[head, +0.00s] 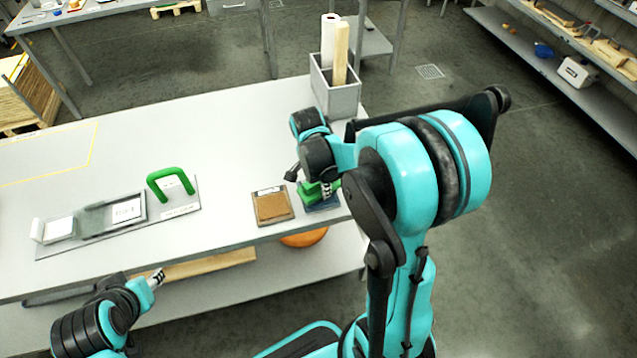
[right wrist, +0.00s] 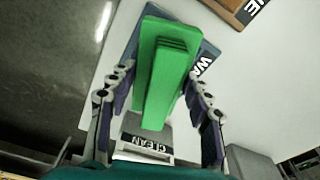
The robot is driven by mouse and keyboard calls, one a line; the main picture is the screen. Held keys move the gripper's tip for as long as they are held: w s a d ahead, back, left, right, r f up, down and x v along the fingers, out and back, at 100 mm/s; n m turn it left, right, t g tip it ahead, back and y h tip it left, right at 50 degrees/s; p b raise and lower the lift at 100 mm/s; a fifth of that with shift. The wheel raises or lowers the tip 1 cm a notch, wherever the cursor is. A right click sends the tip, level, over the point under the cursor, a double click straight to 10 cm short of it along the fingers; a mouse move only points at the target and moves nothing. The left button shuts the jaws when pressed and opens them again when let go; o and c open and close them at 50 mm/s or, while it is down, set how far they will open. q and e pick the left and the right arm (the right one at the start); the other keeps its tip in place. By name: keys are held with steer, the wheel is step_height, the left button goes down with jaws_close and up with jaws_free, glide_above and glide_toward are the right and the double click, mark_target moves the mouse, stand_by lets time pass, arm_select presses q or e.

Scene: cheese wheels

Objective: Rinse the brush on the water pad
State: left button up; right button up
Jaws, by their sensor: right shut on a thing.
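My right gripper (head: 318,190) is at the right front part of the table, shut on the green brush (head: 308,192). In the right wrist view, the green brush (right wrist: 165,65) sits between the two fingers (right wrist: 160,105). The blue-grey water pad (head: 322,204) lies directly under the brush, partly hidden by it. In the right wrist view, the pad (right wrist: 206,52) shows the start of its label beside the brush. I cannot tell whether the brush touches the pad. My left gripper (head: 157,278) is low at the table's front edge, away from the brush; its finger state is unclear.
A brown pad (head: 272,206) lies just left of the water pad. A tray (head: 125,211) and a green arched handle (head: 170,178) are at the left. The table's middle is clear.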

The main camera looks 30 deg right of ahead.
stand_by(0.4)
step_height(320, 180, up, 7)
steer(key=p, duration=0.5)
stand_by(0.4)
stand_by(0.4)
